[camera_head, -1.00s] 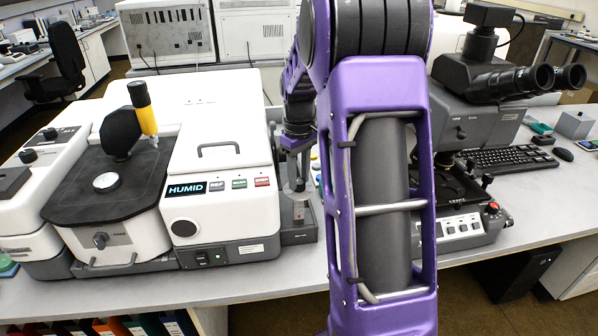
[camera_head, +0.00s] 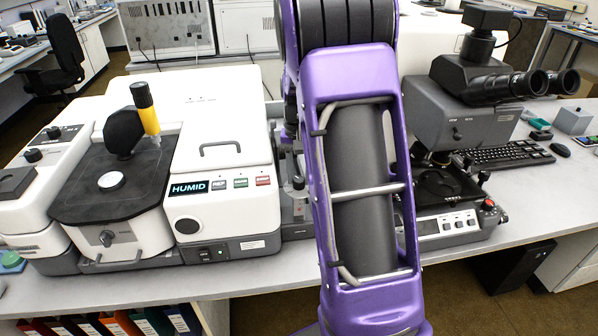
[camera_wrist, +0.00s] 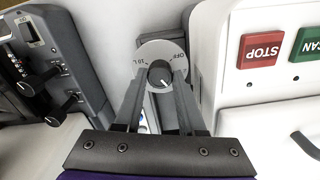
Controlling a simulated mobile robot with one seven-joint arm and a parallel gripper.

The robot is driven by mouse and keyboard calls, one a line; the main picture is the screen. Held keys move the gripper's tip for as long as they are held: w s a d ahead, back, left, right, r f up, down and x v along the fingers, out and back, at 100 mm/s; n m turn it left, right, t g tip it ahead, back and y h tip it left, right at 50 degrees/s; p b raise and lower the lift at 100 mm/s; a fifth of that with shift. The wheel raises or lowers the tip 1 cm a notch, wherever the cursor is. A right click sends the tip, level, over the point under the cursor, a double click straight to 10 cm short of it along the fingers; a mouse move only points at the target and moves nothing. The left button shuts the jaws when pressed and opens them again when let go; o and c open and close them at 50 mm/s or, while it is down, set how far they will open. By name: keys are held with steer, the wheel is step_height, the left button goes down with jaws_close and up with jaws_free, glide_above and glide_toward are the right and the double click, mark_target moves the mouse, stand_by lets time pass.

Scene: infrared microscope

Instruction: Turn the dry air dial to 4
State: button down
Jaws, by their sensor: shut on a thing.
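The dry air dial (camera_wrist: 160,75) shows in the wrist view as a dark round knob on a light grey disc. The disc (camera_wrist: 153,51) carries "OFF" at its upper right and "10 L" at its left. A short white line on the knob points to the lower right. My gripper (camera_wrist: 160,80) has one finger on each side of the knob and is shut on it. The lower part of the disc is hidden by the fingers. In the head view my purple arm hides the gripper and dial.
A white instrument (camera_head: 221,165) with a "HUMID" display (camera_head: 188,188) stands left of my arm; its red STOP button (camera_wrist: 261,50) is close right of the dial in the wrist view. A grey microscope (camera_head: 460,130) stands on the right. The bench front (camera_head: 250,285) is clear.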

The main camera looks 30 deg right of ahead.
mark_target(299, 179)
steer(key=shift+m, duration=0.6)
steer(key=c, duration=0.5)
jaws_free()
step_height(299, 179, up, 18)
steer(key=p, duration=0.1)
steer(key=shift+f, duration=0.25)
